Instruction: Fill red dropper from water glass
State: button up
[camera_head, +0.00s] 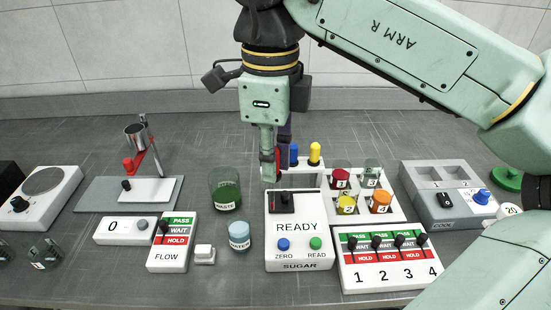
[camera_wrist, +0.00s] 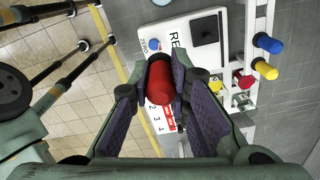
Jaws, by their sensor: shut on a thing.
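My gripper (camera_head: 274,172) is shut on the red dropper (camera_wrist: 160,82), whose bulb shows between the two fingers in the wrist view. In the head view only a narrow red strip of the dropper shows beside the fingers, and its lower end is hidden. My gripper is above the back of the sugar meter, in front of the dropper rack. The water glass (camera_head: 239,236), small and light blue with a label, stands to the left of the sugar meter, nearer the front than my gripper. It is apart from the dropper.
The larger green-filled waste glass (camera_head: 226,192) stands behind the water glass. The sugar meter (camera_head: 299,240) reads READY. Blue (camera_head: 294,155) and yellow (camera_head: 314,154) droppers stand in the rack. Right of it are cups with coloured contents (camera_head: 346,204). A flow panel (camera_head: 172,243) is at left.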

jog(key=shift+r, duration=2.1)
jog(key=a+f+b, duration=0.3)
jog(key=f+b, duration=0.2)
jog(key=f, duration=0.3)
jog(key=w+a+f+b, duration=0.1)
jog(key=a+f+b, duration=0.2)
jog(key=f, duration=0.5)
jog(key=shift+w+a+f+b, duration=0.2)
jog(key=shift+w+a+b, duration=0.1)
jog(key=shift+b, duration=0.6)
jog(key=shift+r, duration=0.1)
notch_tip(320, 180, up, 8)
jog(key=p, duration=0.6)
jog(key=shift+r+p, duration=0.2)
jog(key=shift+p, duration=0.15)
dwell(0.3)
dwell(0.4)
